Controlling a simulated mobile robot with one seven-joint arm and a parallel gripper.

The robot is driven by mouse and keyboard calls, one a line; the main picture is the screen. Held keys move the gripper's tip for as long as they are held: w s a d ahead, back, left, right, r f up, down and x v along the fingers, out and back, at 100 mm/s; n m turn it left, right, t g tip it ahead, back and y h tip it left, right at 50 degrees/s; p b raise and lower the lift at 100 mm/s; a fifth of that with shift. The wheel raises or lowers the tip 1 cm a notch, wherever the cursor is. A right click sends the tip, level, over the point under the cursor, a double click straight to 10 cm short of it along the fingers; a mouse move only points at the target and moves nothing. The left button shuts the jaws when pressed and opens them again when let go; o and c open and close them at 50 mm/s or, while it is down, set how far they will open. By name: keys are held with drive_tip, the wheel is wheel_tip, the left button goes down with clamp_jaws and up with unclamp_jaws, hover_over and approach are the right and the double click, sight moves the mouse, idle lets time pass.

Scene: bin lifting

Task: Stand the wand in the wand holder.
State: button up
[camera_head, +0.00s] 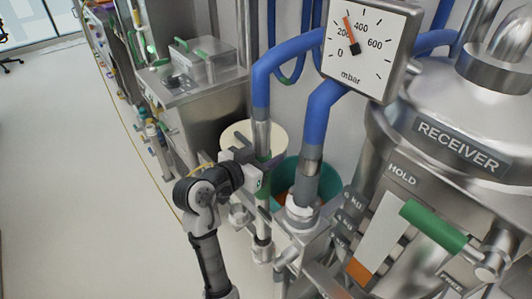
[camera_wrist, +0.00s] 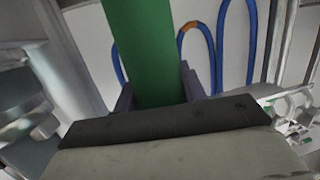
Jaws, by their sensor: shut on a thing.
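The wand (camera_head: 264,190) is a metal tube with a green grip, hanging upright from a blue hose. My gripper (camera_head: 262,170) is shut around the green grip. In the wrist view the green grip (camera_wrist: 148,45) stands between the dark fingers (camera_wrist: 155,95). The wand's lower end meets a metal cup-like part (camera_head: 262,252) low in the head view. I cannot tell whether this is the wand holder or the wand's own nozzle, nor whether the wand is seated.
A second blue hose (camera_head: 321,108) runs down into a pale fitting (camera_head: 301,209) close on the right. A cream bin (camera_head: 232,132) and a teal bin (camera_head: 283,172) stand behind. The steel receiver (camera_head: 420,160) fills the right. Open floor (camera_head: 80,190) lies left.

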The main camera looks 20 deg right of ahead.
drive_tip(key=shift+r, duration=0.4)
drive_tip(key=shift+f, duration=0.1)
drive_tip(key=shift+f+b, duration=2.65)
drive_tip(key=shift+f, duration=0.35)
drive_tip(key=shift+f+b, duration=1.95)
drive_tip(key=shift+f, duration=0.3)
drive_tip(key=shift+f+b, duration=2.05)
drive_tip(key=shift+f, duration=0.2)
drive_tip(key=o, duration=1.3)
drive_tip(key=shift+c, duration=0.2)
